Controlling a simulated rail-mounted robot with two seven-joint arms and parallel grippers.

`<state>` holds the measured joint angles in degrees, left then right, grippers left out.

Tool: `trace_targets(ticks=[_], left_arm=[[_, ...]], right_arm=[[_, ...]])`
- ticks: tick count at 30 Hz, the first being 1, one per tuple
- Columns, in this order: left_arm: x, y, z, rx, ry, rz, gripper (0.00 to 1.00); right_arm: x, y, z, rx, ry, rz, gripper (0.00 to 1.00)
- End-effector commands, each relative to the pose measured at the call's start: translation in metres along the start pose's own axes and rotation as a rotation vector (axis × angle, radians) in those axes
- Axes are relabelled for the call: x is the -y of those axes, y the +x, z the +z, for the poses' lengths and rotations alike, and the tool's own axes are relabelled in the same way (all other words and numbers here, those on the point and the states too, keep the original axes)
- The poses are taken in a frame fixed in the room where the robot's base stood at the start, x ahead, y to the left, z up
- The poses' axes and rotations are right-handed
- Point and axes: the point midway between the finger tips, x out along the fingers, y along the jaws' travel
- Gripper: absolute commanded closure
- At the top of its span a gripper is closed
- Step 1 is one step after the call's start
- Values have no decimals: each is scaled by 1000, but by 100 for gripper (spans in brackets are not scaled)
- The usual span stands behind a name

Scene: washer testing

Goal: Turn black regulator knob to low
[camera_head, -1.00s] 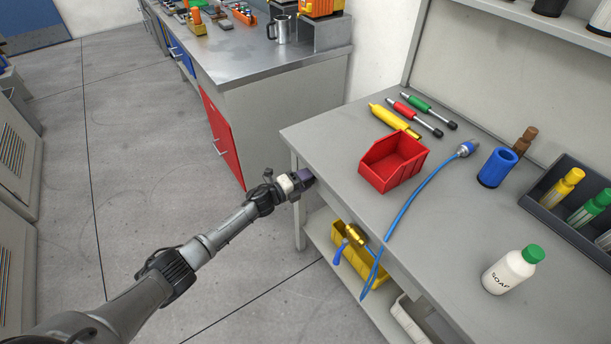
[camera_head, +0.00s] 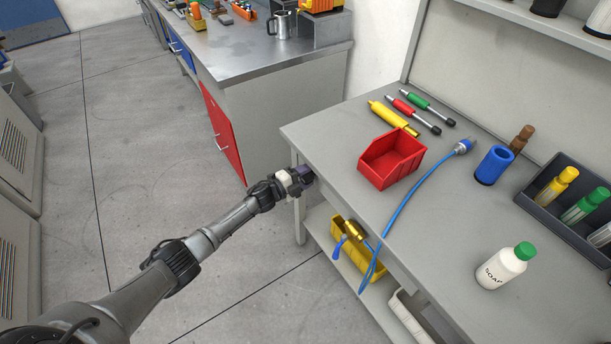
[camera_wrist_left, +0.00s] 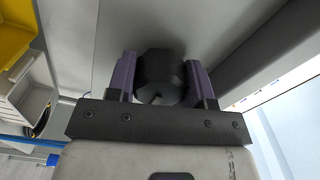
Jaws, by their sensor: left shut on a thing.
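The black regulator knob (camera_wrist_left: 161,77) shows in the left wrist view as a dark faceted knob on the grey side of the workbench (camera_wrist_left: 108,40). My left gripper (camera_wrist_left: 160,80) has one purple finger on each side of the knob and is shut on it. A small notch shows at the knob's near edge. In the head view my left gripper (camera_head: 300,178) is at the bench's left end, below the tabletop, and the knob is hidden there. My right gripper is in neither view.
A yellow bin (camera_head: 352,262) is on the lower shelf. The floor left of the bench is clear.

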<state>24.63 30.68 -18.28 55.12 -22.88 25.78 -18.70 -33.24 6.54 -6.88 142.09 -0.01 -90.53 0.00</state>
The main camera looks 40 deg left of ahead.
Motion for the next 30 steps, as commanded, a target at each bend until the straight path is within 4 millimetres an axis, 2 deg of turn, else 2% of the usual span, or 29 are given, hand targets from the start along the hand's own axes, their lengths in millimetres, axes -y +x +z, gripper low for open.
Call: trace_targets(ticks=[6, 7, 14, 23, 26, 30], left_arm=[[0, 0, 0, -1, 0, -1, 76], [0, 0, 0, -1, 0, -1, 51], [0, 0, 0, -1, 1, 0, 29], [0, -2, 0, 0, 1, 0, 27], [1, -9, 0, 0, 0, 1, 27], [2, -30, -1, 0, 0, 2, 27]], right_arm=[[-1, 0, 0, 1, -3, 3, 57], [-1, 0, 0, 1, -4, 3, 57], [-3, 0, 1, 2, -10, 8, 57], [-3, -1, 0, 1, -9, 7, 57], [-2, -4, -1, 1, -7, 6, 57], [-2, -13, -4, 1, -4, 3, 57]])
